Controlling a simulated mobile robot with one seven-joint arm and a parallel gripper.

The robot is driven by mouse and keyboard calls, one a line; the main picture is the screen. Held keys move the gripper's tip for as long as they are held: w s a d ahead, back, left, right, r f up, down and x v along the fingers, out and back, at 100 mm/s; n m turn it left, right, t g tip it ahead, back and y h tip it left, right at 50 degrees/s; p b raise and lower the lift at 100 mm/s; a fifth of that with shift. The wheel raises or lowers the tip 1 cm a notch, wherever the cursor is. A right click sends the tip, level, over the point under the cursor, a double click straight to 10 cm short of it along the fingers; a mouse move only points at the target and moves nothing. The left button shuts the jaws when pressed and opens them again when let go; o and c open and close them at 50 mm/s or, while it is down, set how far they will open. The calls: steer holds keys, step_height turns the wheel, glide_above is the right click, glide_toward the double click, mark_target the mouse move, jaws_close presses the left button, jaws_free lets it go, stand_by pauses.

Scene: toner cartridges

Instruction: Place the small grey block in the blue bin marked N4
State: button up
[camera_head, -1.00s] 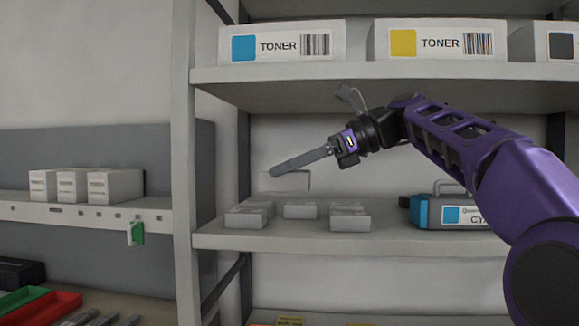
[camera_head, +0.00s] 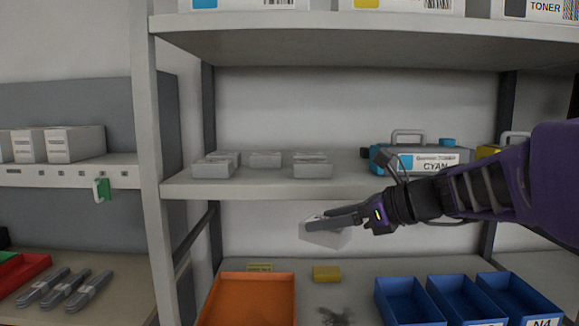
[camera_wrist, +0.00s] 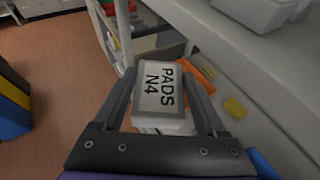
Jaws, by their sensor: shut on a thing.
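The small grey block (camera_head: 335,240) is pale, with "PADS N4" printed on its face in the wrist view (camera_wrist: 158,95). My gripper (camera_head: 325,222) is shut on it, one finger along each side. In the head view the block hangs slightly tilted in the air, below the middle shelf's front edge and above the lower shelf. The blue bin marked N4 (camera_head: 522,296) is the rightmost of the three blue bins, at the lower right. Its N4 label is partly cut off by the picture's bottom edge. The block is up and to the left of this bin, apart from it.
Two more blue bins (camera_head: 409,306) (camera_head: 466,302) stand left of the N4 bin. An orange bin (camera_head: 252,284) and a yellow block (camera_head: 326,273) lie left of them. The middle shelf (camera_head: 260,188) holds several grey blocks and a cyan toner cartridge (camera_head: 420,160), above my gripper.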

steer(key=d+f+m+t+h, duration=0.3)
steer(key=d+f, duration=0.5)
steer(key=f, duration=0.4)
steer(key=d+f+m+t+h, duration=0.3)
steer(key=d+f, duration=0.6)
steer(key=f, duration=0.3)
steer(key=m+h, duration=0.1)
steer(key=m, duration=0.1)
steer(key=shift+w+d+m+h, duration=0.3)
steer(key=shift+w+h, duration=0.05)
steer(key=shift+h, duration=0.05)
